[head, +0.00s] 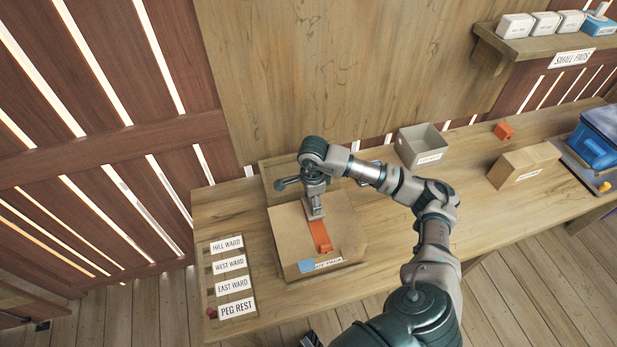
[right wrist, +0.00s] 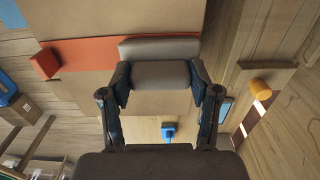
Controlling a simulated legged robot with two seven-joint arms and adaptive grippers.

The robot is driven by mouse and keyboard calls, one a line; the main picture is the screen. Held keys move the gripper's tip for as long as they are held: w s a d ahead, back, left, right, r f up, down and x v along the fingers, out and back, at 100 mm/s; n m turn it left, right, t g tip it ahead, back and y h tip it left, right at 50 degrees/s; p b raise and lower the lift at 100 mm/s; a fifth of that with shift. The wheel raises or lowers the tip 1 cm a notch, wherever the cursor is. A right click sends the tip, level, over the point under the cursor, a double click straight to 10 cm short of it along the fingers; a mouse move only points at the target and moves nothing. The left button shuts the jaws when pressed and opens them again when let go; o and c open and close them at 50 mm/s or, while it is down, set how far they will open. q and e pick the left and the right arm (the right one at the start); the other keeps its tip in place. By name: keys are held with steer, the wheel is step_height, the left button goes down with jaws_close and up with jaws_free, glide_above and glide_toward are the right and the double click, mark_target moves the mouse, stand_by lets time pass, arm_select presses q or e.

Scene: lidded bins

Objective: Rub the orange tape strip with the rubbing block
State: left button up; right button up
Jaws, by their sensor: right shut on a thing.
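The orange tape strip (head: 321,236) runs along the top of a closed cardboard box (head: 285,240) on the bench. It also shows in the right wrist view (right wrist: 88,54), with a raised orange piece at its outer end. My right gripper (head: 314,210) points down over the strip's far end. It is shut on the grey rubbing block (right wrist: 160,48), which lies at or just over the strip; contact is hard to tell. The gripper and block hide that part of the strip.
A label board (head: 232,280) lies left of the box. To the right are an open grey bin (head: 422,146), a small orange block (head: 504,131), another cardboard box (head: 524,165) and a blue container (head: 594,148). A wooden wall panel stands behind.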

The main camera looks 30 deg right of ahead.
steer(key=shift+w+a+r+p, duration=0.15)
steer(key=shift+w+r+p, duration=0.35)
steer(key=shift+r, duration=0.4)
steer(key=r, duration=0.1)
steer(key=r+p, duration=0.1)
steer(key=r, duration=0.1)
steer(key=shift+s+a, duration=0.2)
steer(key=shift+s, duration=0.2)
steer(key=shift+w+d+r+p, duration=0.1)
steer(key=shift+r+p, duration=0.4)
steer(key=shift+r, duration=0.15)
steer(key=shift+w+d+r+p, duration=0.1)
steer(key=shift+d+r+p, duration=0.15)
steer(key=shift+r+p, duration=0.5)
steer(key=shift+a+r, duration=0.1)
steer(key=shift+r, duration=0.2)
arm_select(q)
steer(key=r, duration=0.2)
steer(key=a+r, duration=0.1)
steer(key=r, duration=0.1)
steer(key=shift+w+a, duration=0.1)
steer(key=shift+w, duration=0.05)
arm_select(e)
steer(key=shift+a, duration=0.2)
